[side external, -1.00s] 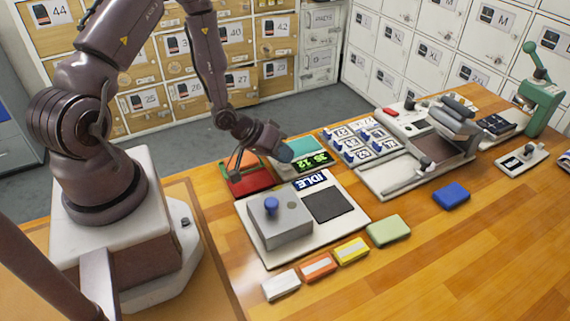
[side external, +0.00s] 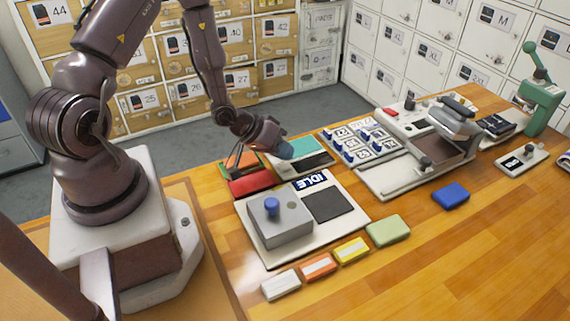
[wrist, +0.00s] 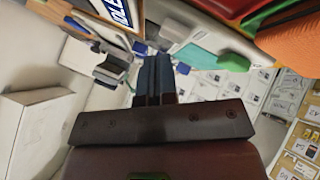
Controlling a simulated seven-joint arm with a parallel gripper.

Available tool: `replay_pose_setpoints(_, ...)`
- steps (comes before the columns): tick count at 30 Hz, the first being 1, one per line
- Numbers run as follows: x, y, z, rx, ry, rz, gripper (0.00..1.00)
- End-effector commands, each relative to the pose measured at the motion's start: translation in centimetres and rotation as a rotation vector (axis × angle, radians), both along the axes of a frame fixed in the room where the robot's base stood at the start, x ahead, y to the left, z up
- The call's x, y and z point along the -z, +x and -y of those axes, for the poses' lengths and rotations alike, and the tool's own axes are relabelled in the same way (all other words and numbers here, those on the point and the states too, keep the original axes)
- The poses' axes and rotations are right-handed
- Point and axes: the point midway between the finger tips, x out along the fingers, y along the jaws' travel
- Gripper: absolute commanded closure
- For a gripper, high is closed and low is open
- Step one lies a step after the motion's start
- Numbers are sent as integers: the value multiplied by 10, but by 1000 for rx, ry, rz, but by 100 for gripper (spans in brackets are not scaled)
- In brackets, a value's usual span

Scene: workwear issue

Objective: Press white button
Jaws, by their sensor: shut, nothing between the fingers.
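My gripper (side external: 285,151) is shut and empty, its dark blue fingers together; they also show in the wrist view (wrist: 155,70). In the side view it is low over the back of the table, in front of a device with a teal top (side external: 308,147) and a dark display (side external: 316,162). I cannot tell whether the fingertips touch the device. I cannot pick out a white button for certain. A white block (side external: 281,285) lies at the front of the table, in a row with an orange block (side external: 318,267) and a yellow block (side external: 351,250).
A panel with a grey box, blue knob (side external: 272,205) and IDLE sign (side external: 310,183) stands in front of my gripper. A red tray (side external: 250,185) is left of it. A numbered panel (side external: 358,142) and slide machine (side external: 440,150) stand right.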

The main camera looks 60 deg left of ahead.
Motion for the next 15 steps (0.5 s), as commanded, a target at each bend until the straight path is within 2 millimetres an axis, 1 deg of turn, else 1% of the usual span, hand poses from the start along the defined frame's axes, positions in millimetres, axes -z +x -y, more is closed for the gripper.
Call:
replay_pose_setpoints(3, -4, 0, 0, -1, -1, 0, 100)
replay_pose_setpoints(11, -4, 0, 0, -1, -1, 0, 100)
replay_pose_setpoints(15, -13, 0, 0, -1, 0, 2, 100)
